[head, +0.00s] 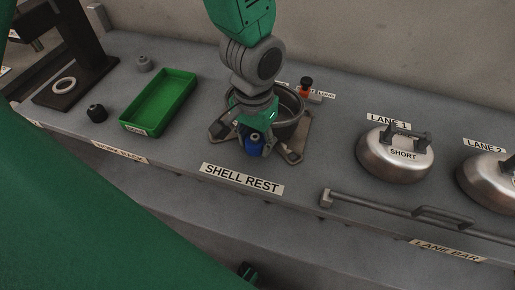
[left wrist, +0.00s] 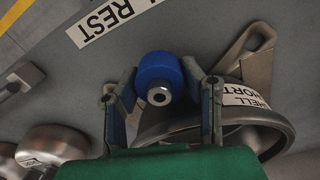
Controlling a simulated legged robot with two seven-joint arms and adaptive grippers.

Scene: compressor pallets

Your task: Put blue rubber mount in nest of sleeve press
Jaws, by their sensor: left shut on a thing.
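The blue rubber mount (head: 254,144) is a short blue cylinder with a metal centre stud, which shows in the left wrist view (left wrist: 158,68). My left gripper (head: 256,150) is shut on it, with one finger on each side of it in the left wrist view (left wrist: 161,92). The mount is held in front of the shell, behind the SHELL REST label. The sleeve press (head: 82,50) is a dark frame at the far left, with a pale ring (head: 64,86) on its base, which looks like the nest. The ring looks empty. My right gripper cannot be made out.
An open metal shell (head: 292,125) sits on a rest just behind the gripper. A green tray (head: 160,102), a black mount (head: 97,113) and a grey mount (head: 144,63) lie between it and the press. Domed lids (head: 390,160) and a lane bar (head: 400,208) are at right.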

